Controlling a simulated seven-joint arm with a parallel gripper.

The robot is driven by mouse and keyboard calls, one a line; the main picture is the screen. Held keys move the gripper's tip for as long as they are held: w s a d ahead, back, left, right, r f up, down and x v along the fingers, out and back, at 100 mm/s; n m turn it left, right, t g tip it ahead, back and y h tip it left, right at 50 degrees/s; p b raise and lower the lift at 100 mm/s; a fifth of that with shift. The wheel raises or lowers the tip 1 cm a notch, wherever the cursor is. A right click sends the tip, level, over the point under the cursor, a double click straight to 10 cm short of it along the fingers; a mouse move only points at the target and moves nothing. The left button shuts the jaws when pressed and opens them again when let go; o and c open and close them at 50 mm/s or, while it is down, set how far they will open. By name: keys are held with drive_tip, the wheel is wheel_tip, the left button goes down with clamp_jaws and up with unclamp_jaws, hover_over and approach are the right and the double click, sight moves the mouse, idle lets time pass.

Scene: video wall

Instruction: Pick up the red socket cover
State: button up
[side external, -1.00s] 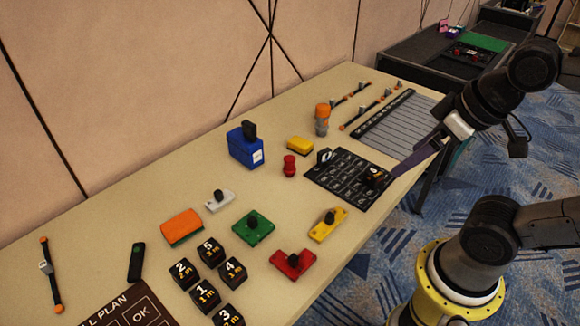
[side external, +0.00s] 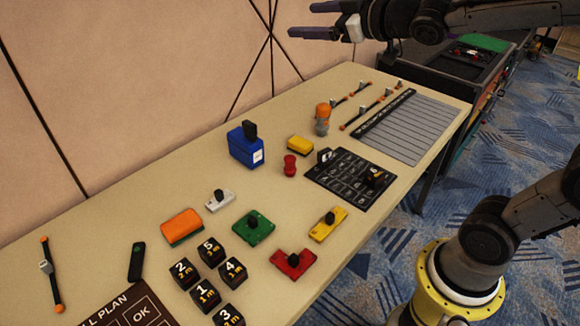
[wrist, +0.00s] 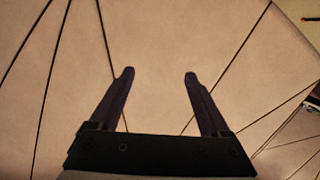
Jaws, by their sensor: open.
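A flat red piece with a black knob (side external: 292,263) lies near the table's front edge; it looks like the red socket cover. A small red spool-shaped thing (side external: 290,166) stands farther back, near the middle of the table. My gripper (side external: 302,20) is high above the far part of the table, pointing left, well away from both red things. In the wrist view my gripper (wrist: 159,75) is open and empty, with only the panelled wall behind its fingers. Neither red thing shows in the wrist view.
Yellow (side external: 327,225), green (side external: 254,228) and white (side external: 220,200) knobbed pieces lie near the red one. Several black numbered blocks (side external: 207,294) sit to its left. A blue box (side external: 245,146) and a black grid mat (side external: 350,179) are farther back. Bare table surrounds the red piece.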

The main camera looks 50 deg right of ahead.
drive_tip(key=w+f+n+y, duration=0.3)
drive_tip(key=w+f, duration=0.1)
drive_tip(key=w, duration=0.4)
drive_tip(key=n+g+y, duration=0.2)
drive_tip(key=g+y, duration=0.1)
drive_tip(key=y, duration=0.3)
hover_over(292, 159)
drive_tip(key=w+a, duration=0.2)
drive_tip(key=a, duration=0.1)
wheel_tip(292, 159, down, 25)
drive_tip(key=s+d+f+m, duration=0.1)
drive_tip(key=f, duration=0.3)
drive_tip(key=s+d+f+m, duration=0.1)
drive_tip(key=s+d+f, duration=0.1)
drive_tip(key=f, duration=0.3)
drive_tip(key=s+d+f+g+h, duration=0.1)
drive_tip(key=f, duration=0.4)
drive_tip(key=shift+s+d+f+m, duration=0.15)
drive_tip(key=shift+d+f+m, duration=0.05)
drive_tip(key=shift+d+m, duration=0.2)
drive_tip(key=shift+s+d+f, duration=0.1)
drive_tip(key=shift+d+f, duration=0.05)
drive_tip(key=shift+f, duration=0.1)
drive_tip(key=x, duration=0.7)
clamp_jaws()
